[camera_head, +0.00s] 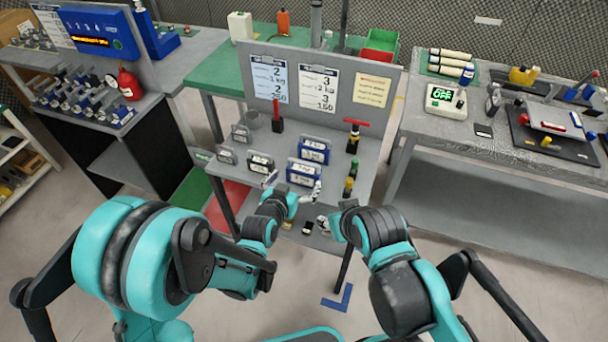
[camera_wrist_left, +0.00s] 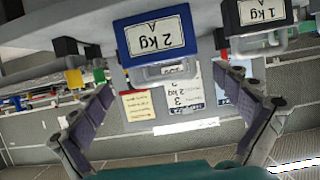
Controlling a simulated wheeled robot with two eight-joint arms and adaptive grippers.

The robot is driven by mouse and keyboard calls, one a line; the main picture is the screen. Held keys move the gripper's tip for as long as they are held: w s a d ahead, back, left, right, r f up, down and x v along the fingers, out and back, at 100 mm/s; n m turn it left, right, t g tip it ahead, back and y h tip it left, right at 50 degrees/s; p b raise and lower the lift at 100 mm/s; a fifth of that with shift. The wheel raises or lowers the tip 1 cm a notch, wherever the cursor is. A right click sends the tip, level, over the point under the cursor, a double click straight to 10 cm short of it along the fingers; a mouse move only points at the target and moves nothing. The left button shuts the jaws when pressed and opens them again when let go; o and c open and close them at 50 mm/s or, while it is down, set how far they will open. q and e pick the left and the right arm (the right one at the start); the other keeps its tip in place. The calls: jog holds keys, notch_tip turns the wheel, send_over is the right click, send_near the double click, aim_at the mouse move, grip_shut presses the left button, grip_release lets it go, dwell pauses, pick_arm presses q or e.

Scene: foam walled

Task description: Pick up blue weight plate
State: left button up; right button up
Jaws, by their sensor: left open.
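A blue weight plate (camera_head: 302,173) with a white label stands on the grey table. A second blue plate (camera_head: 314,150) stands just behind it. In the left wrist view, which is upside down, a blue plate (camera_wrist_left: 122,42) labelled "2 kg A" is ahead, between and beyond the fingers. My left gripper (camera_head: 292,187) is open, with its fingers spread just in front of the front blue plate. It also shows open and empty in the left wrist view (camera_wrist_left: 172,125). My right gripper (camera_head: 326,224) is low at the table's front edge; its jaws are too small to read.
Dark plates (camera_head: 260,163) with white labels stand left of the blue ones. A red-topped tool (camera_head: 354,135) and small green and yellow pieces (camera_head: 349,186) stand to the right. A grey panel (camera_head: 335,110) with posted sheets closes the back. Small dark items lie at the front edge.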

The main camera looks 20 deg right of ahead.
aim_at(302, 172)
pick_arm(q)
jog(key=b+x, duration=0.1)
jog(key=x, duration=0.3)
jog(key=b+x, duration=0.1)
jog(key=x, duration=0.2)
jog(key=shift+w+d+f+b, duration=0.15)
jog(key=shift+f+b, duration=0.15)
jog(key=shift+f, duration=0.1)
jog(key=shift+r, duration=0.1)
jog(key=c, duration=1.5)
jog(key=shift+c, duration=0.2)
